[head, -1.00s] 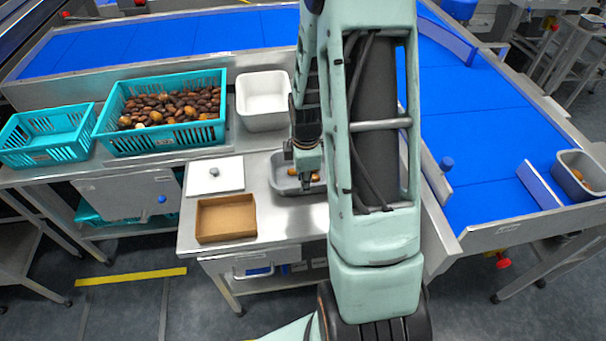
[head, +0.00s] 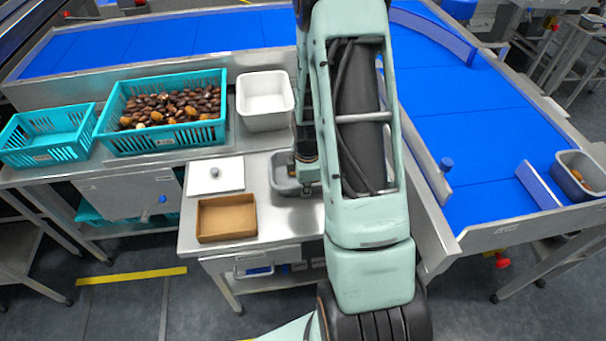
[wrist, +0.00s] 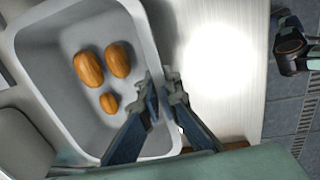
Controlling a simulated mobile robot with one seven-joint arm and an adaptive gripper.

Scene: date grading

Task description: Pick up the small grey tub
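The grey tub (head: 281,187) stands on the steel table, partly hidden behind my arm in the head view. In the wrist view the tub (wrist: 45,75) is close below, with three orange-brown dates (wrist: 89,68) on its floor. My gripper (wrist: 162,92) is at the tub's right wall. One finger is on the inner side and the other on the outer side, with a narrow gap between them and the rim. The fingers look part open; contact with the wall is not clear. In the head view the fingertips are largely hidden by my arm.
A brown tray (head: 226,237) and a white lid (head: 214,191) lie left of the tub. A white bin (head: 265,116), a teal crate of dates (head: 165,146) and an empty teal crate (head: 45,158) stand behind.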

